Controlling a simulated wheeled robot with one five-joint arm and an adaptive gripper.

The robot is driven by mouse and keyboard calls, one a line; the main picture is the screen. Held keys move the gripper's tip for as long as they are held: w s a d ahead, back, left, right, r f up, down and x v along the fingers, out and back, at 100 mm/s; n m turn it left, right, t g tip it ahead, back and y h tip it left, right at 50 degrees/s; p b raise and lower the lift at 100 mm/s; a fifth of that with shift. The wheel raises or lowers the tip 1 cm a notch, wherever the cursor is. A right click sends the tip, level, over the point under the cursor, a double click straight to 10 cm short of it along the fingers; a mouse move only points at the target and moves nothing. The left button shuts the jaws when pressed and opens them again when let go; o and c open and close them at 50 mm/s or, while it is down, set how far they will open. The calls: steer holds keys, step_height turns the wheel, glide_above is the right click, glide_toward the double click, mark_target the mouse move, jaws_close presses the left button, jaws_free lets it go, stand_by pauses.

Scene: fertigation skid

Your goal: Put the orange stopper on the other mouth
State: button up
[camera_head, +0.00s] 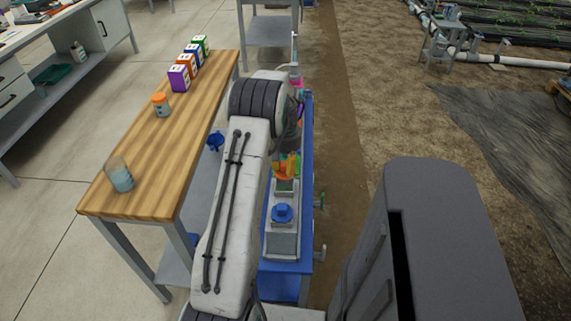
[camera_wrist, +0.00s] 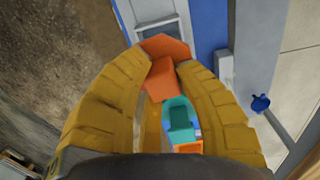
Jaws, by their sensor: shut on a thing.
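An orange stopper (camera_wrist: 162,75) is between the yellow fingers of my gripper (camera_wrist: 165,62), which are shut on it. In the head view, the orange stopper and gripper (camera_head: 286,165) show in part beyond my arm, above the blue bench (camera_head: 307,130). A grey block (camera_head: 283,242) on the bench carries a blue stopper (camera_head: 282,212). A small block with a dark green top (camera_head: 285,186) lies just beyond it, close to the gripper. A pale square frame (camera_wrist: 160,15) shows at the top of the wrist view, apart from the stopper. I cannot tell which opening is the other mouth.
A teal piece (camera_wrist: 180,118) shows below the stopper between the fingers. A wooden table (camera_head: 160,140) on the left holds several coloured boxes (camera_head: 180,78), an orange-capped jar (camera_head: 160,105) and a glass (camera_head: 120,175). A blue knob (camera_head: 215,141) sits beside the bench.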

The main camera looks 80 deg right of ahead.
steer(key=shift+f+b, duration=1.8)
steer(key=shift+f, duration=1.05)
steer(key=o, duration=1)
step_height(320, 180, up, 12)
